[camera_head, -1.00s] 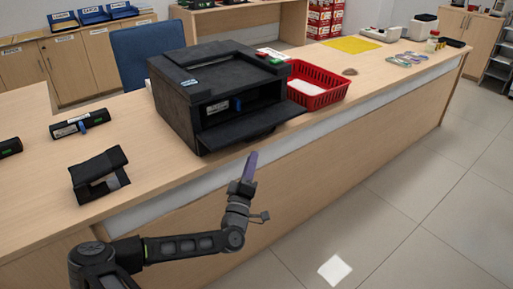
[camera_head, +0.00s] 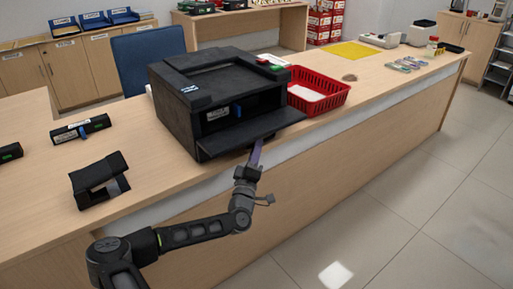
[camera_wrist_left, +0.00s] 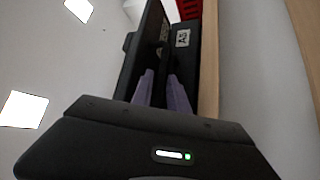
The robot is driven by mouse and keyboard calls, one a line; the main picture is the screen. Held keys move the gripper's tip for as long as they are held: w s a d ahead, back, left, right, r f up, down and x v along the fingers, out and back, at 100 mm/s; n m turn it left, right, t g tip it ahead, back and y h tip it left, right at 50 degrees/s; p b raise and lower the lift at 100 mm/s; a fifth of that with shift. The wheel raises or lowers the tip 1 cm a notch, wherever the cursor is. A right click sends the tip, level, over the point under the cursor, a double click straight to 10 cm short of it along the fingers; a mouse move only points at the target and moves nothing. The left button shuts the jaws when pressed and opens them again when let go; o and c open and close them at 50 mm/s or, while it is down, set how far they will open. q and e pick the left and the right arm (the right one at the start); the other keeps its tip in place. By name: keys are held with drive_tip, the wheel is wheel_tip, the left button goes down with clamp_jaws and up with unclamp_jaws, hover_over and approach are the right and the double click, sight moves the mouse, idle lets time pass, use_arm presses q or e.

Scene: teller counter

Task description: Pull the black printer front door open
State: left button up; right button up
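The black printer (camera_head: 222,82) stands on the counter near its front edge. Its front door (camera_head: 250,134) is swung down and sticks out over the counter edge, showing the dark inside with a blue part. My left gripper (camera_head: 257,148) is at the door's front edge, its purple fingertips partly hidden by it. In the left wrist view the two fingers (camera_wrist_left: 161,78) stand apart, close to the dark door panel (camera_wrist_left: 147,40); I cannot tell whether they touch it. The printer's labelled front (camera_wrist_left: 183,38) is beyond. My right gripper is in no view.
A red basket (camera_head: 331,101) with white paper sits right of the printer. A black holder (camera_head: 99,181) and a black cartridge (camera_head: 80,128) lie to the left on the counter (camera_head: 150,158). The floor in front is clear.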

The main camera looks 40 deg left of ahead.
use_arm(q)
drive_tip(key=shift+w+a+r, duration=0.1)
drive_tip(key=shift+w, duration=0.15)
clamp_jaws()
idle(1.4)
